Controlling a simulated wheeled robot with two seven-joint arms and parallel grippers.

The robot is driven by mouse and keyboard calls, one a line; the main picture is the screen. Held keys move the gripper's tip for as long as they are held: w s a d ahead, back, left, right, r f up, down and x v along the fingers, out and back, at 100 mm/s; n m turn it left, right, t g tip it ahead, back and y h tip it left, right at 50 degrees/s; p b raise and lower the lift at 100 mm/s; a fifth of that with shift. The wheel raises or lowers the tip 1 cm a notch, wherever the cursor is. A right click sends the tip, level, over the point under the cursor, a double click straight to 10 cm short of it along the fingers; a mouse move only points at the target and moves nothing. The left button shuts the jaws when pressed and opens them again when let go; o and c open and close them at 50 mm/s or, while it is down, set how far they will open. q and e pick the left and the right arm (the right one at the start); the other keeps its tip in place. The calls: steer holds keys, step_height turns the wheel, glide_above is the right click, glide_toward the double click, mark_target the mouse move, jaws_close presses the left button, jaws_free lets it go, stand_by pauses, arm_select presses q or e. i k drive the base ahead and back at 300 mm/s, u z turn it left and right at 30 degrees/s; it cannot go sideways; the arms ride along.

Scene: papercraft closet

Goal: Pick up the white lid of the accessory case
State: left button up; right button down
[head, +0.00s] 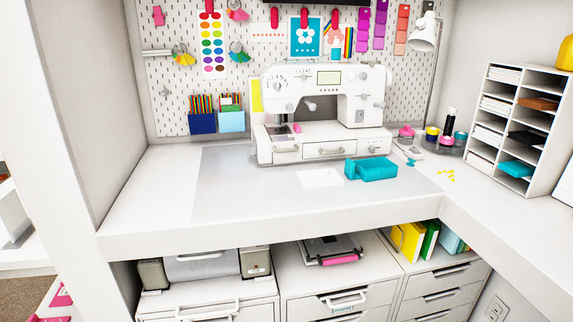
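A flat white rectangle (320,178) lies on the grey mat (230,185) in front of the sewing machine. It may be the white lid, but I cannot tell it from a sheet of paper. A teal box-like thing (378,169) lies just to its right, with a smaller teal part at its left end. It may be the accessory case; I cannot see whether it is open. Neither of my grippers is in the head view.
The white sewing machine (325,110) stands behind the mat. A paper sorter (520,125) stands far right. The white desk (150,190) is clear at left. Drawers (340,300) stand below.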

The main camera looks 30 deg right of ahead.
mark_target(324, 178)
steer(key=z, duration=1.3)
steer(key=i, duration=0.4)
steer(key=u, duration=0.45)
